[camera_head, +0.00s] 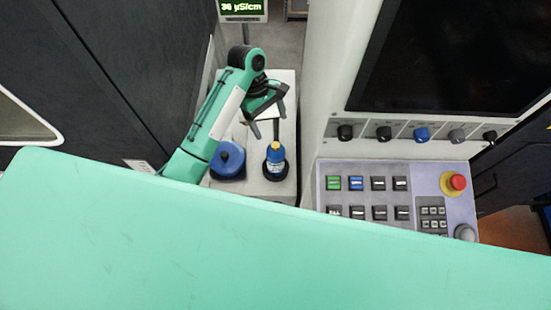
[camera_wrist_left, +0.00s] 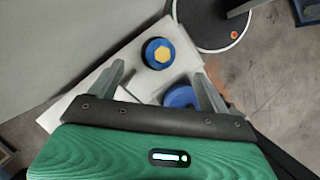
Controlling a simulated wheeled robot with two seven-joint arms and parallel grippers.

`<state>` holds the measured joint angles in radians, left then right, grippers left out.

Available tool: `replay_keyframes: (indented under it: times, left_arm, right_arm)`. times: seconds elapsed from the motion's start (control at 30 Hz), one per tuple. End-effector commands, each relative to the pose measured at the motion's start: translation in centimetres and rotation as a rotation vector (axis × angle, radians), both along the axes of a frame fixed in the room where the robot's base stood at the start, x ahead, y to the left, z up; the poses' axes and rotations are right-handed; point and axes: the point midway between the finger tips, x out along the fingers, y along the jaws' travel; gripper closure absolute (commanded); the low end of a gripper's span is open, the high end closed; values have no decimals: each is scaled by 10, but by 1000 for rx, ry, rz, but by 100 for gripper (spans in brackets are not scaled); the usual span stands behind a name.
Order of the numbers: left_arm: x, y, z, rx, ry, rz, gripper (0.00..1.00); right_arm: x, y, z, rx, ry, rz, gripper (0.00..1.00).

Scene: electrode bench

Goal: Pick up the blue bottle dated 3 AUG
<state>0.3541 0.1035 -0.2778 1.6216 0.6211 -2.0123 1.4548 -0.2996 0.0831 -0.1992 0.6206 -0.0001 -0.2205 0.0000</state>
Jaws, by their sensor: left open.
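A blue bottle (camera_head: 275,157) with a pale label stands upright in a dark round base on the light bench (camera_head: 280,188). The date on its label is too small to read. A wider, round blue object (camera_head: 228,160) stands left of it. My left gripper (camera_head: 270,127) is open and empty, above and behind the bottle in the head view. In the left wrist view, a round blue top with a yellow hexagon (camera_wrist_left: 158,54) shows between and beyond the fingertips. A second blue round shape (camera_wrist_left: 181,97) is partly hidden by the gripper. I cannot match these two surely.
A meter display (camera_head: 242,7) stands behind the bench. To the right are a control panel (camera_head: 365,170) with buttons, a red stop knob (camera_head: 457,182) and a pale machine column (camera_head: 325,90). Dark cabinet doors (camera_head: 130,70) are at left. A round dark foot (camera_wrist_left: 212,22) stands on the floor.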

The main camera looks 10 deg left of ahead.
Motion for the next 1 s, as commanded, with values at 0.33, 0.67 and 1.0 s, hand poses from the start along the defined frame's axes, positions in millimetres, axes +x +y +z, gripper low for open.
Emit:
replay_keyframes:
  times: [0.33,0.67,1.0]
  left_arm:
    - [-14,-19,-58,-1,3,-1,20]
    - [-20,-22,-80,2,4,-2,20]
    - [-26,-29,-119,1,1,-2,20]
  right_arm:
    - [0,8,-20,8,0,-2,64]
    - [0,6,-8,6,-1,-1,64]
    - [0,0,7,0,0,1,64]
